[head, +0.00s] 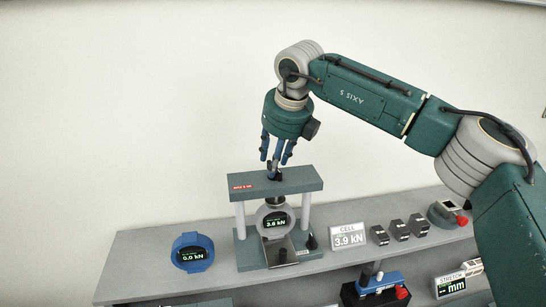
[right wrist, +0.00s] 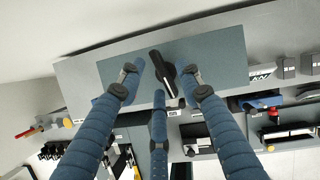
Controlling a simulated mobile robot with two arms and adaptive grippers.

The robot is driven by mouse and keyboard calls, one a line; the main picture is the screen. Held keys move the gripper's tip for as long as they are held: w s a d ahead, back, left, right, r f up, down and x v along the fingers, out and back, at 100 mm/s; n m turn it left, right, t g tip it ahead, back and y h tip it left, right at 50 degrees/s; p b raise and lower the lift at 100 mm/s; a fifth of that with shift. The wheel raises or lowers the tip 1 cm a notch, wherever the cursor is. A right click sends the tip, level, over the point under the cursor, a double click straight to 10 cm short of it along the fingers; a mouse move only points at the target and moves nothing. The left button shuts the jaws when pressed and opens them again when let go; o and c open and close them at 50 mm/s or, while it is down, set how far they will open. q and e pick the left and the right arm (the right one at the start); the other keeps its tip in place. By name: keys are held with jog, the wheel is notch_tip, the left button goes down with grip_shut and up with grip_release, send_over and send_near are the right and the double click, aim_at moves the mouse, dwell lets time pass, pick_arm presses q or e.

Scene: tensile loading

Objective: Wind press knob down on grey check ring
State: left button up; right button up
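The press (head: 240,182) stands on the shelf, with a dark green top beam on two pale posts. Its black knob (head: 274,173) sits on top of the beam; the knob's dark bar also shows in the right wrist view (right wrist: 161,70). My right gripper (head: 277,157) points down over the knob. Its three blue fingers are spread around the knob, with gaps visible in the right wrist view (right wrist: 162,79). My left gripper is not in view.
A blue ring (head: 193,252) reading 0.0 kN is left of the press. A CELL sign (head: 348,236) reading 3.9 kN and several dark blocks (head: 399,230) are to the right. A red-knobbed device (head: 447,214) is farther right. A lower shelf holds more equipment.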

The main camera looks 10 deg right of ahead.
jog(key=shift+x, duration=0.8)
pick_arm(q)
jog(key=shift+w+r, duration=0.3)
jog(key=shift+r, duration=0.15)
pick_arm(e)
jog(key=shift+s+a, duration=0.1)
grip_shut()
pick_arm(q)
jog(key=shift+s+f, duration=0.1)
